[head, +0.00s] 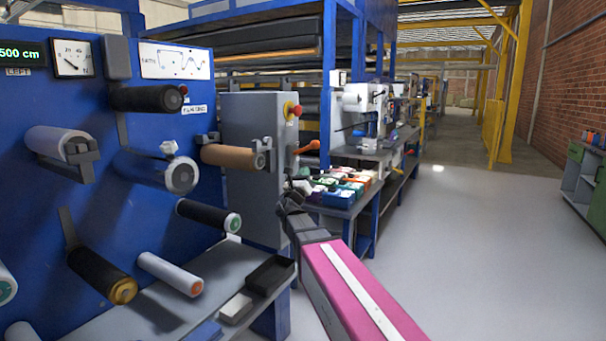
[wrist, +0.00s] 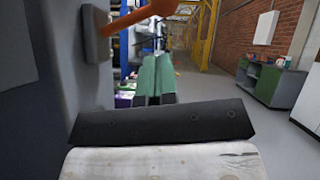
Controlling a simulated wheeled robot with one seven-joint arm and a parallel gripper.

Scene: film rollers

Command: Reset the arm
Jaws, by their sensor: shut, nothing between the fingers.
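My arm (head: 352,290), pink with a white stripe, reaches up from the bottom of the head view toward the grey cabinet. My gripper (wrist: 156,62) shows in the wrist view as two green fingers side by side, shut and empty, pointing away from the camera. In the head view the dark end of my arm is beside the right edge of the grey cabinet (head: 240,125), and the fingers are hard to make out there. In the wrist view an orange lever (wrist: 138,19) on a grey panel is above and left of the fingers.
A blue machine panel (head: 90,190) with several film rollers fills the left. A grey shelf (head: 175,310) holds a black tray (head: 270,275). Coloured boxes (head: 340,190) lie on a bench beyond my arm. The floor (head: 500,250) to the right is clear up to a green cabinet (head: 580,175).

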